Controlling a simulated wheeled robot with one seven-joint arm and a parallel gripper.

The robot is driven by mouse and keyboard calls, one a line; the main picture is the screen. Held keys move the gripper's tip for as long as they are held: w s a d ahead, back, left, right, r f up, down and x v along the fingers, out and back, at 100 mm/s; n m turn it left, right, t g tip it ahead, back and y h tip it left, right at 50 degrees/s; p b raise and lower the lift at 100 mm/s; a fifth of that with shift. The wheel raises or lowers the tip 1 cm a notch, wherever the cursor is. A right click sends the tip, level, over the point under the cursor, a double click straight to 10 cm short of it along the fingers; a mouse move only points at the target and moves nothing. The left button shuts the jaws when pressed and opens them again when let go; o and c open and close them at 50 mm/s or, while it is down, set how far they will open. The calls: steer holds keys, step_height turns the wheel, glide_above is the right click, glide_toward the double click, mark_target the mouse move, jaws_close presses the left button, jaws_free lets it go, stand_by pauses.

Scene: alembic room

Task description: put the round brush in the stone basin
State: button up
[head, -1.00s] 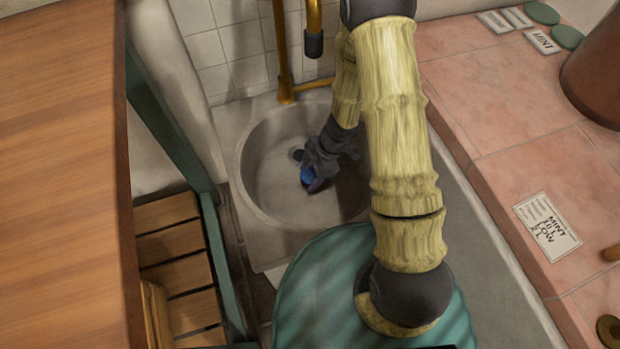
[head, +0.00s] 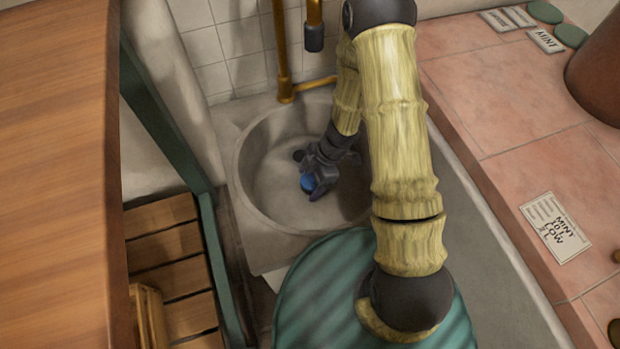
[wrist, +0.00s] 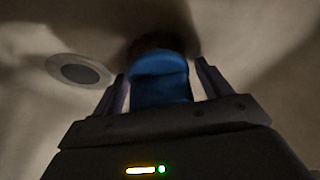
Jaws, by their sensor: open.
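The round brush shows a blue top (head: 308,182) in the head view, inside the round stone basin (head: 262,200). In the wrist view the blue part of the brush (wrist: 160,77) stands between my two fingers, with dark bristles partly seen beyond it. My gripper (head: 314,188) is low inside the basin. In the wrist view my gripper (wrist: 161,88) is open, one finger on each side of the brush. Whether the brush rests on the basin floor is hard to tell.
A dark drain (wrist: 80,71) lies left of the brush. A brass tap (head: 314,38) hangs over the back of the basin. A pink tiled counter (head: 500,110) with paper labels is at the right. A wooden surface (head: 55,180) and slatted shelf (head: 175,270) are at the left.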

steer(key=shift+r, duration=0.15)
steer(key=p+v, duration=0.9)
steer(key=v, duration=0.3)
stand_by(0.3)
